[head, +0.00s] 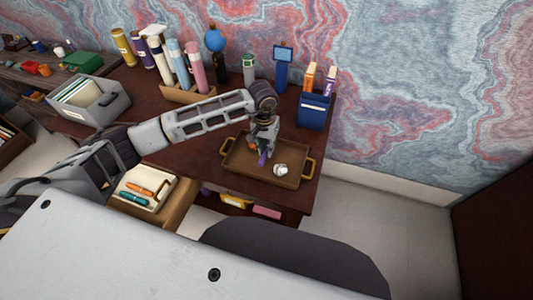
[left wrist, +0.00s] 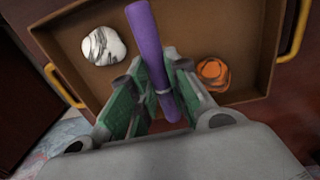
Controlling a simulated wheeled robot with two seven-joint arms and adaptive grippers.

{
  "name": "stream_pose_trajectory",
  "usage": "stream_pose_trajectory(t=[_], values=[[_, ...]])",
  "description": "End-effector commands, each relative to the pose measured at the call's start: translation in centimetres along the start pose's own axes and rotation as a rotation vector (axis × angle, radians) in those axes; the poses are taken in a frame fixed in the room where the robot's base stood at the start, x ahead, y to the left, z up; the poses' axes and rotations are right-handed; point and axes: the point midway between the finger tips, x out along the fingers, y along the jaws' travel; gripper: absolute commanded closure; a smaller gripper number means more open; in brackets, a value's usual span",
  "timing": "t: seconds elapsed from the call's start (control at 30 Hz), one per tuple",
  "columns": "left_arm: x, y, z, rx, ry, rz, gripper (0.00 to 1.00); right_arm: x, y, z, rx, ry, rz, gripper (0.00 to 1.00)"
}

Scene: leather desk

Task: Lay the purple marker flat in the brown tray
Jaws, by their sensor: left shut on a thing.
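The purple marker (left wrist: 149,47) is between the fingers of my left gripper (left wrist: 158,92), which is shut on it. In the head view the marker (head: 262,159) shows as a small purple piece below my left gripper (head: 264,146). The brown tray (head: 238,170) with yellow handles lies on the desk under the gripper. In the left wrist view the tray (left wrist: 200,30) fills the background behind the marker. The gap between marker and tray floor is hard to judge. My right gripper does not show.
A white veined stone (left wrist: 103,46) and an orange striped stone (left wrist: 213,73) lie in the tray on either side of the marker. A blue holder (head: 312,112) stands behind the tray. A box of rolled tubes (head: 187,94) stands at the back left.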

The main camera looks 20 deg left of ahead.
Motion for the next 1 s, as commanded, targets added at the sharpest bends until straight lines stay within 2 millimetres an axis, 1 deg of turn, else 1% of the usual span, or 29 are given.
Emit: stream_pose_trajectory(t=[0.1, 0.47, 0.57, 0.8, 1.0], values=[[0.5, 0.0, 0.0, 0.000, 0.000, 0.001, 1.00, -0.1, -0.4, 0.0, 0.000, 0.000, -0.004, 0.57], [0.8, 0.0, 0.0, 0.000, -0.001, 0.001, 1.00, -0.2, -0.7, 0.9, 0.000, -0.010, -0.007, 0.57], [1.5, 0.0, 0.1, 0.001, -0.002, 0.001, 1.00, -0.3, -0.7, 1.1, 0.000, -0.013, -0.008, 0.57], [3.8, -0.1, 0.0, 0.000, -0.001, 0.000, 1.00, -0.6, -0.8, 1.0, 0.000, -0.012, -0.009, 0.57], [4.3, -0.2, 0.0, 0.001, 0.001, 0.000, 1.00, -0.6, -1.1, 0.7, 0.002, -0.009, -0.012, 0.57]])
